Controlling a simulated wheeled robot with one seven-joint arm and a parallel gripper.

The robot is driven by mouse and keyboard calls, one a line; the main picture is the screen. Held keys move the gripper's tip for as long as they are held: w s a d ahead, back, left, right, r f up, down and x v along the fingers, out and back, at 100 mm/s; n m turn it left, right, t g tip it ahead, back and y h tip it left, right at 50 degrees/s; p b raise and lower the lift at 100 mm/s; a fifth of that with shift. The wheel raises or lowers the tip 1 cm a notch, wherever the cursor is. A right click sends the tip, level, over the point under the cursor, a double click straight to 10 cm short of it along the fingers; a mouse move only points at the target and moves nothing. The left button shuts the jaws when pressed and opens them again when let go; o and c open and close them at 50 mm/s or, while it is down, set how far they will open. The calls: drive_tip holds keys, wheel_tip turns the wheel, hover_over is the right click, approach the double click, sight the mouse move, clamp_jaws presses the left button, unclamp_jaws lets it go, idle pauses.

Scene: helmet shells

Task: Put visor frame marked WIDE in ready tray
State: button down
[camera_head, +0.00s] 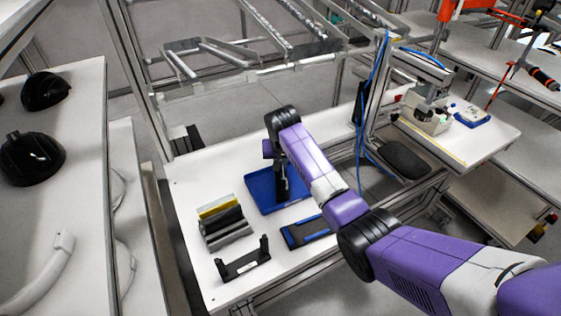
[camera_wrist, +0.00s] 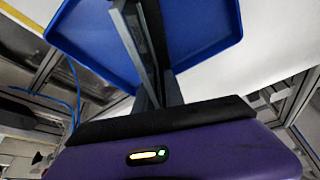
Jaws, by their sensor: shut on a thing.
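My gripper (camera_head: 283,190) points down over a blue tray (camera_head: 258,190) on the white table. It is shut on a slim dark part, which I take to be a visor frame. In the wrist view the fingers (camera_wrist: 158,75) and a grey strip (camera_wrist: 132,40) between them show against the blue tray (camera_wrist: 205,30). I cannot read any marking on the held part or tell whether it touches the tray floor. A black U-shaped piece (camera_head: 242,262) with a small white label lies at the table's front; its text is too small to read.
A rack (camera_head: 224,222) with yellow, black and grey upright pieces stands left of the tray. A flat blue-and-black item (camera_head: 306,232) lies in front of it, under my arm. Black helmet shells (camera_head: 32,157) sit on the left bench. A metal frame (camera_head: 260,55) stands behind.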

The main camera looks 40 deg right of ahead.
drive_tip(key=shift+f, duration=0.15)
drive_tip(key=c, duration=1.4)
unclamp_jaws()
drive_tip(key=shift+r, duration=0.25)
drive_tip(key=v, duration=1.2)
drive_tip(key=shift+b, duration=0.3)
drive_tip(key=shift+f, duration=0.1)
